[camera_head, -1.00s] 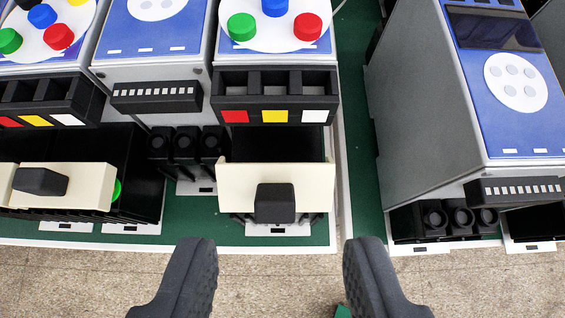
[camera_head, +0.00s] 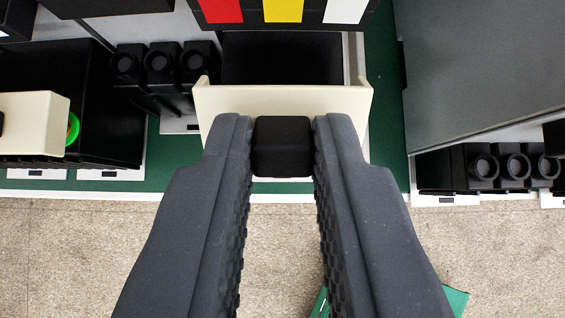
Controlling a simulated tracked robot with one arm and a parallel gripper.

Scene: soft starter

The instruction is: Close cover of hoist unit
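The hoist unit's cover appears to be the cream panel (camera_head: 345,103) in the upper middle, with a black block-shaped knob (camera_head: 283,148) on its front. A dark recess (camera_head: 283,58) shows behind and above the panel, which stands out in front of it. My gripper (camera_head: 283,140) reaches up from the bottom of the picture.
Red, yellow and white labels (camera_head: 283,10) sit above the recess. Black terminals (camera_head: 160,65) stand to the left, beside another cream panel (camera_head: 30,125). A grey cabinet (camera_head: 480,70) and more black terminals (camera_head: 485,165) are at right. The speckled floor in front is mostly clear.

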